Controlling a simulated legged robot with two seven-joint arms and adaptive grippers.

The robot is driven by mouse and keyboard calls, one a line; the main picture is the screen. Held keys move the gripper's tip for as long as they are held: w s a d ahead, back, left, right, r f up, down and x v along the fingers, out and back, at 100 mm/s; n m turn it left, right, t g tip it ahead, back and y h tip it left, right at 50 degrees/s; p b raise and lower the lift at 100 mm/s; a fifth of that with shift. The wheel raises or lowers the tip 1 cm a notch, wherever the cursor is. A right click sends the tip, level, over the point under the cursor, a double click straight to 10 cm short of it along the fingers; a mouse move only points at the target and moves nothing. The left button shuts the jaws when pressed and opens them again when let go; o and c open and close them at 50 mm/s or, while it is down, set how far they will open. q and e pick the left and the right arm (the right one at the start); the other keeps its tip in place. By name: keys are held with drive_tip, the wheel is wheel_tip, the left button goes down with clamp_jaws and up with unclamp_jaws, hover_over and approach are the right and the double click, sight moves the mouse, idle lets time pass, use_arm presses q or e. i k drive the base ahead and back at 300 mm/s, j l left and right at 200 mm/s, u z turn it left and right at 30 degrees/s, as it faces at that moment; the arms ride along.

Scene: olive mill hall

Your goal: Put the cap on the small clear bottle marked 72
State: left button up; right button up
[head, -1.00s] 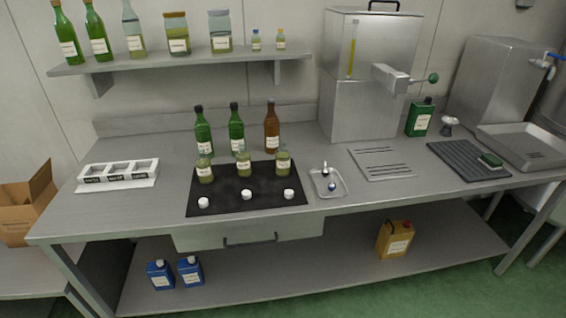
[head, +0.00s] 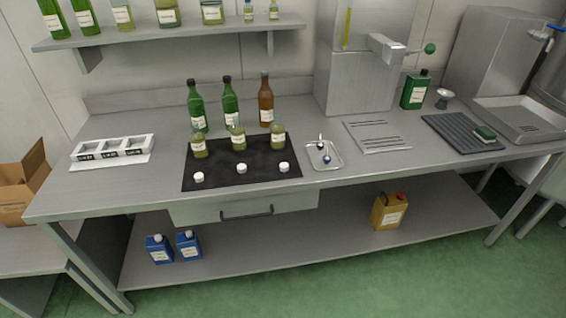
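Three small clear bottles with yellow-green contents and pale labels stand upright on a black mat (head: 220,178): a left one (head: 199,148), a middle one (head: 238,141) and a right one (head: 278,138). The label writing is too small to read, so I cannot tell which is marked 72. Three white caps lie along the mat's front, one before each bottle: left cap (head: 198,177), middle cap (head: 241,168) and right cap (head: 284,167). Whether the bottle mouths are open is hard to make out. Neither of my grippers is in view.
Two green bottles (head: 230,105) and a brown bottle (head: 265,105) stand behind the mat. A metal tray (head: 335,163) with small items lies right of it, a white three-compartment holder (head: 125,150) left. A shelf (head: 150,37) hangs above. The bench front is clear.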

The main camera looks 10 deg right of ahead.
sight(277, 129)
drive_tip(key=i+l+u, duration=0.35)
drive_tip(key=i+l, duration=0.25)
drive_tip(key=l, duration=0.15)
drive_tip(key=i+l+u, duration=0.2)
drive_tip(key=l, duration=0.25)
drive_tip(key=i, duration=0.05)
